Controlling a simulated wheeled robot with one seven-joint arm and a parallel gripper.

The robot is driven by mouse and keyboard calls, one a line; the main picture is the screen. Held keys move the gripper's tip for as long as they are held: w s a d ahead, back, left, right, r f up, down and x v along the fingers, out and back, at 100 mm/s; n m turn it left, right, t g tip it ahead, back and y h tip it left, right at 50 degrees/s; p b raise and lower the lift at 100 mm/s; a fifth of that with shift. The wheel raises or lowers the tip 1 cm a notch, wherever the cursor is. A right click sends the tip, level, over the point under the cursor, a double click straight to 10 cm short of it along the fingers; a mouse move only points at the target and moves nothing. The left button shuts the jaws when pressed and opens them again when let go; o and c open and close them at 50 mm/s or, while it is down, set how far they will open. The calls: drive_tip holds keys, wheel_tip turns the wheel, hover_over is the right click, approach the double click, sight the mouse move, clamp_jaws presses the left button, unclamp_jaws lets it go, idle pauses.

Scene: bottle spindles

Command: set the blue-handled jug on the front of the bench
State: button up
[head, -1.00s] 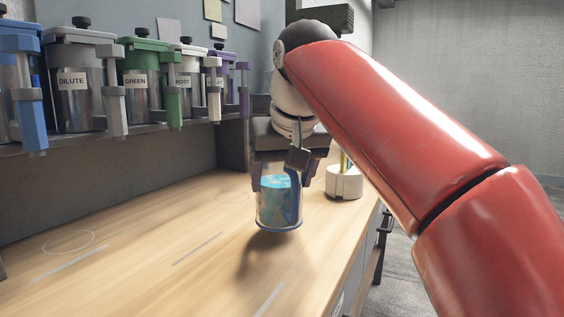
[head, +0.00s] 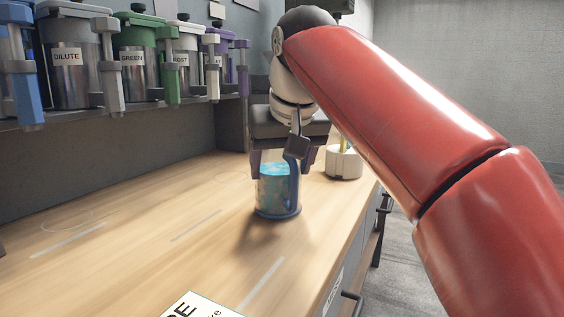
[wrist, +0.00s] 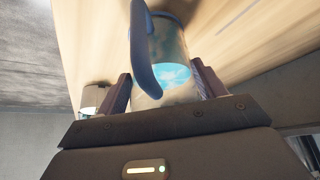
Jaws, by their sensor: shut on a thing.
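The jug (head: 272,200) is a clear cylinder with a blue base rim, a blue handle (head: 295,176) and light-blue contents. My gripper (head: 282,163) is shut on the jug's body from both sides near its top. The jug is upright over the wooden bench (head: 150,230), with a shadow at its lower left. I cannot tell whether its base touches the bench. In the wrist view the jug (wrist: 172,45) sits between the fingers, and its blue handle (wrist: 144,50) is on the near side.
A white round holder (head: 344,165) stands right of the jug near the bench's edge. Several lidded canisters (head: 68,75) with coloured clamps line a shelf at upper left. A printed sheet (head: 200,308) lies at the front. The bench left of the jug is clear.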

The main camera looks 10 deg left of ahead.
drive_tip(key=shift+f, duration=0.25)
drive_tip(key=o, duration=1.5)
drive_tip(key=shift+c, duration=0.2)
